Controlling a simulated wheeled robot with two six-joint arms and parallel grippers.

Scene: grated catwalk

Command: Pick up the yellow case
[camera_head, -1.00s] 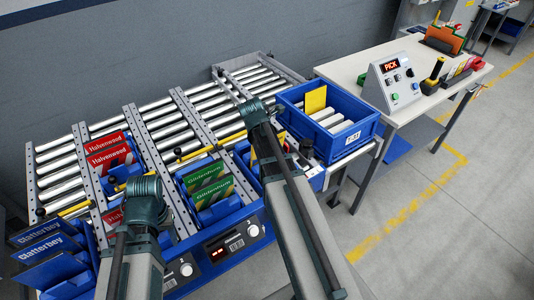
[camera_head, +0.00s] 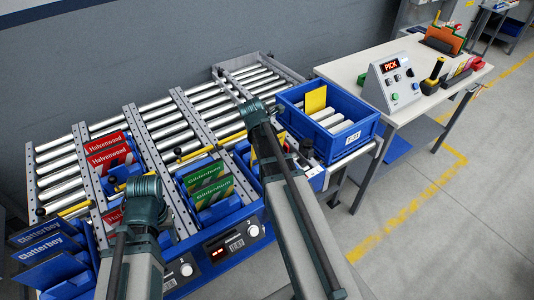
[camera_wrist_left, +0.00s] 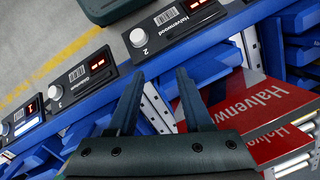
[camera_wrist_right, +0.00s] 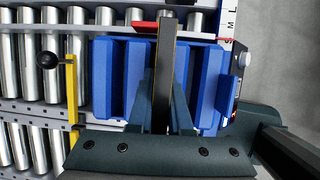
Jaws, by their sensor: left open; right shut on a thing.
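A thin case (camera_wrist_right: 167,60), seen edge-on with a dark spine and a yellowish edge, stands upright between the fingers of my right gripper (camera_wrist_right: 168,105). The gripper is shut on it, above a blue slotted bin (camera_wrist_right: 110,80). In the head view a yellow sliver (camera_head: 253,154) shows beside my right arm, which hides the rest. Another yellow case (camera_head: 316,99) stands in the blue tote (camera_head: 351,150). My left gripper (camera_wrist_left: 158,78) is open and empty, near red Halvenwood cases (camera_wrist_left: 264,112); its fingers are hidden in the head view.
Red Halvenwood (camera_head: 108,155), green (camera_head: 208,181) and blue Clatterbey (camera_head: 46,250) cases stand in blue bins along the roller rack (camera_head: 72,170). A white table (camera_head: 440,100) with a PICK control box (camera_head: 392,82) stands at the right. Floor is clear at the lower right.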

